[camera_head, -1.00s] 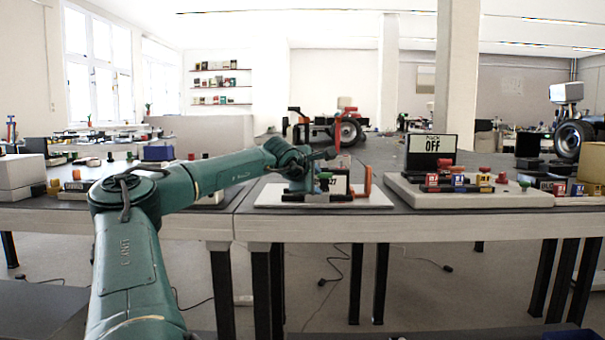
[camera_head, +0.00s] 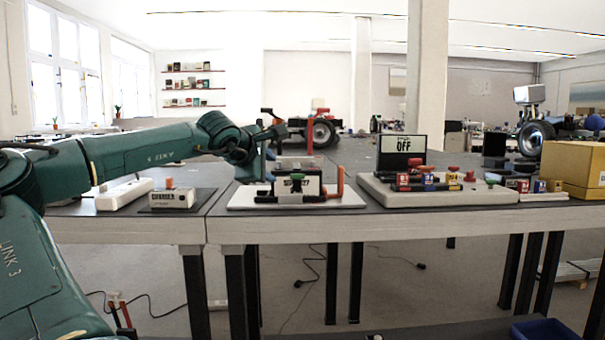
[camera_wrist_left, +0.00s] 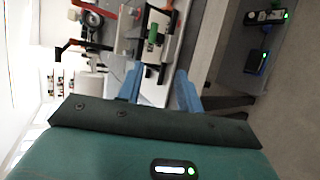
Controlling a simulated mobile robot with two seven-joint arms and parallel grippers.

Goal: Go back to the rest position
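My left arm comes in from the left in the head view, with its elbow bent at the left edge. My left gripper (camera_head: 268,162) is beside the left end of a white board with a small display device (camera_head: 298,184) on the table. In the left wrist view the gripper's two blue fingers (camera_wrist_left: 158,82) stand apart with nothing held between them. The wrist view is tilted on its side and shows the board beyond the fingers. My right arm and gripper are not in view.
The grey table (camera_head: 400,222) spans the view. A white panel (camera_head: 440,194) with an OFF display (camera_head: 403,148) and colored buttons lies right of the board. A yellow box (camera_head: 578,172) stands at the right. A power strip (camera_head: 124,194) and a small boxed device (camera_head: 176,198) lie at the left.

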